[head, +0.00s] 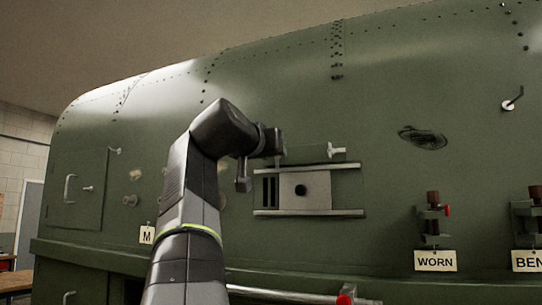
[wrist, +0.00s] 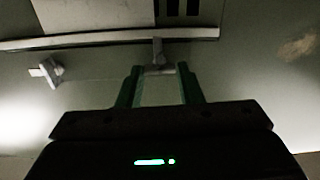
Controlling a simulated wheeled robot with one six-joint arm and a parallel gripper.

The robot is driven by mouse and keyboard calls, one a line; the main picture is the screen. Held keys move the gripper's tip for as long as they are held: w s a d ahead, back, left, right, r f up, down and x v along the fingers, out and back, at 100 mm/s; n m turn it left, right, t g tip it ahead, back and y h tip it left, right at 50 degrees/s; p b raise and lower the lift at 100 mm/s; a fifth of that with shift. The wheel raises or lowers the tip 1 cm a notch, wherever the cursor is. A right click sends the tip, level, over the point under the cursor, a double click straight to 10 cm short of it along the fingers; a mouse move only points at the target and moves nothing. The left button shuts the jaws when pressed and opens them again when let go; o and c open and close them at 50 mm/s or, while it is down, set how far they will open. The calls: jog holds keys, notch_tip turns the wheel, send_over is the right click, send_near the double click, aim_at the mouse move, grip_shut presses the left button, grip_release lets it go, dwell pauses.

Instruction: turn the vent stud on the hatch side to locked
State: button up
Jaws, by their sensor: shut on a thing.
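The vent (head: 310,190) is a pale panel with a dark round hole and dark slots, between two rails on the green fuselage. My gripper (head: 276,143) is at the vent's upper left, on the side toward the hatch (head: 78,188). In the wrist view, my gripper (wrist: 158,71) is shut on the hatch-side vent stud (wrist: 158,50), a small grey piece beside the rail. My gripper hides this stud in the head view, and its lock position cannot be read. The other vent stud (head: 337,151), a pale T-shape, is free at upper right; it also shows in the wrist view (wrist: 47,71).
Clamps with tags reading WORN (head: 435,261) and BEN, cut off, stand at right. A tag with M (head: 147,235) hangs at left. A dark scuffed patch (head: 423,138) marks the skin. A pale bar (head: 285,295) with a red end runs low in front.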

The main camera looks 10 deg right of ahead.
jog(key=shift+m, duration=0.4)
jog(key=o, duration=1)
jog(key=b+v, duration=0.3)
jog(key=v, duration=1.1)
jog(key=shift+w, duration=0.15)
jog(key=p+x, duration=0.3)
jog(key=x, duration=1)
jog(key=shift+w+d, duration=0.25)
jog(key=shift+d, duration=0.05)
jog(key=shift+s, duration=0.1)
